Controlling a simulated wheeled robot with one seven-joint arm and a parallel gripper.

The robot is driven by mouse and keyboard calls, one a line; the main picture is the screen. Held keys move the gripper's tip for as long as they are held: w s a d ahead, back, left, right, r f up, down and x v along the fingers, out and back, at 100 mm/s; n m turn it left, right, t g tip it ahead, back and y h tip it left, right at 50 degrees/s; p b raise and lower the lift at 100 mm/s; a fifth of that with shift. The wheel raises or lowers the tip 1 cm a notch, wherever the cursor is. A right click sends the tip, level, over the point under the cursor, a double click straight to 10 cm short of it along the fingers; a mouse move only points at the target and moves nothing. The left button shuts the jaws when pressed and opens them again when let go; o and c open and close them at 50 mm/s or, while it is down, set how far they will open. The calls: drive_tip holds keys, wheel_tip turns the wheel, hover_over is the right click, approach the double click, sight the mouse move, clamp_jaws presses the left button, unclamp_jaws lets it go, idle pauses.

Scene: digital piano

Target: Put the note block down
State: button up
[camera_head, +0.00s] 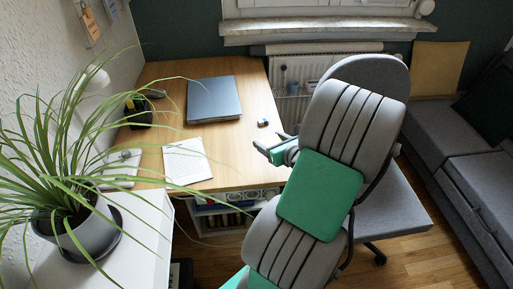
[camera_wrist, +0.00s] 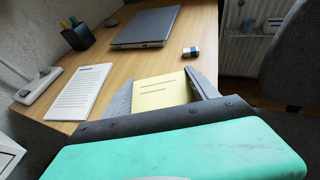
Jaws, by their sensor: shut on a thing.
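The note block (camera_wrist: 158,92) is a pale yellow pad with two dark lines on its face, seen in the wrist view. My gripper (camera_wrist: 160,96) is shut on it, one finger at its left side and one at its right. The block is at the near edge of the wooden desk (camera_wrist: 115,68); I cannot tell whether it touches the desk. In the head view my gripper (camera_head: 265,147) is at the desk's right edge, and the note block cannot be made out there.
A closed grey laptop (camera_head: 214,99) lies at the back of the desk. A small blue-and-white item (camera_head: 263,122) is near the right edge. A printed sheet (camera_head: 187,161) and a dark pen holder (camera_head: 138,112) are on the left. The desk's middle is clear. A grey chair (camera_head: 396,205) stands to the right.

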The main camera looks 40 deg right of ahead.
hover_over(262, 156)
wheel_tip(262, 156, down, 4)
drive_tip(key=shift+s+f+b, duration=0.1)
drive_tip(key=shift+b, duration=0.2)
drive_tip(key=f, duration=0.1)
drive_tip(key=f+b, duration=0.1)
drive_tip(key=f, duration=0.1)
drive_tip(key=shift+w, duration=0.2)
drive_tip(key=shift+d+f, duration=0.1)
drive_tip(key=shift+f, duration=0.1)
drive_tip(key=shift+r, duration=0.1)
drive_tip(key=o, duration=1.4)
